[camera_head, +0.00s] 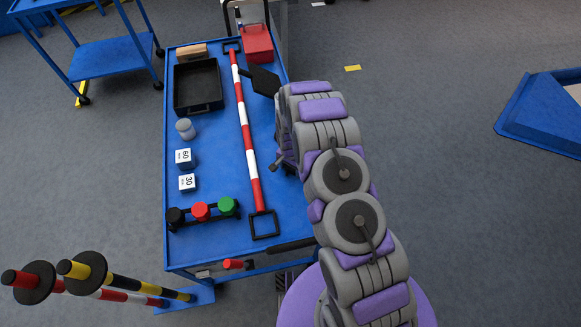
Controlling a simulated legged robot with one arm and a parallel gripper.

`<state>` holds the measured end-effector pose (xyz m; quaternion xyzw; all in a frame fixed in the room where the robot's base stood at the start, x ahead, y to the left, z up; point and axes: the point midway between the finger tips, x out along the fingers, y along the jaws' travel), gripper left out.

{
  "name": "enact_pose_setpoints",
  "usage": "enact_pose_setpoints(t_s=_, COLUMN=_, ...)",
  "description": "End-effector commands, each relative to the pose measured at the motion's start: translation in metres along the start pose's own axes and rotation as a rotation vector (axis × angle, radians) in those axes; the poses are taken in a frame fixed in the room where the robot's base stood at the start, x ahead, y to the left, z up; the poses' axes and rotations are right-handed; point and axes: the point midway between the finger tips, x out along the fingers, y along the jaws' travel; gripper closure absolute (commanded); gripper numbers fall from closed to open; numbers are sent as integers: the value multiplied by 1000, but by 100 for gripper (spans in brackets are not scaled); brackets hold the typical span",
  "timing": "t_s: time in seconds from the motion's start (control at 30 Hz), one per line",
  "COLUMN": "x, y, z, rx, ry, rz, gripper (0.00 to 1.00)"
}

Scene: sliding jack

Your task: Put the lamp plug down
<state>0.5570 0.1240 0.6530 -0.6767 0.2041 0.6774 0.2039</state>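My arm reaches from the lower right up over the right edge of a blue cart (228,125). The end of the arm is mostly hidden behind its own links. Small grey and purple parts of what looks like my gripper (284,161) show at the cart's right edge. I cannot see its fingertips or whether it holds anything. No thing is clearly recognisable as the lamp plug. A black, a red and a green knob-like piece (201,211) stand in a row at the cart's near left. A small red cylinder (234,264) sticks out below the cart's near edge.
On the cart lie a red-white bar (247,136), a black tray (198,87), a red box (257,42), a grey jar (185,128) and two number blocks (186,182). A black plate (263,81) is beside my arm. Striped poles (118,282) stand at lower left.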

Motion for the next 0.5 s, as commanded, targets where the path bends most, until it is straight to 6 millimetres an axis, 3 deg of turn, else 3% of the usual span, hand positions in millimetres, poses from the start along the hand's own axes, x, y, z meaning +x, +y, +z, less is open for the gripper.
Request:
enact_pose_setpoints(t_s=0.13, x=0, y=0, z=0, rx=0, ry=0, rz=0, gripper=19)
enact_pose_setpoints(t_s=0.5, x=-5, y=0, z=0, rx=0, ry=0, rz=-1, gripper=19)
